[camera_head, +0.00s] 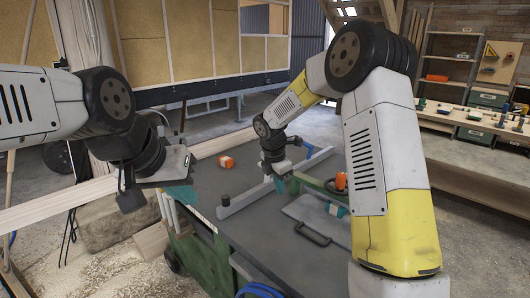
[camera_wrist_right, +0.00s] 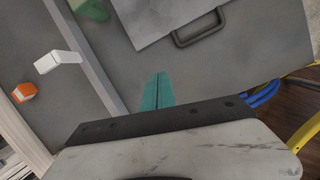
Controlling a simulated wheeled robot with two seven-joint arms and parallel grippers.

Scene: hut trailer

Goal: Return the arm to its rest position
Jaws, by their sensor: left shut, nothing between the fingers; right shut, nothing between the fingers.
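My right arm (camera_head: 375,160), white and yellow, reaches from the right over the grey workbench top (camera_head: 240,240). Its gripper (camera_head: 279,182) is over the bench, near a long grey bar. In the right wrist view the teal fingertips (camera_wrist_right: 158,92) are together with nothing between them, above the bare grey top. My left arm (camera_head: 50,105) comes in from the left. Its gripper (camera_head: 155,194) hangs by the left edge of the bench, its teal fingers partly hidden behind the wrist.
A grey bar (camera_head: 245,199) lies on the bench, with an orange and white box (camera_head: 226,162) beyond it. A grey panel with a handle (camera_head: 312,234) lies at the right. Timber beams (camera_head: 60,208) lie at the left. Shelves (camera_head: 447,65) stand at the back right.

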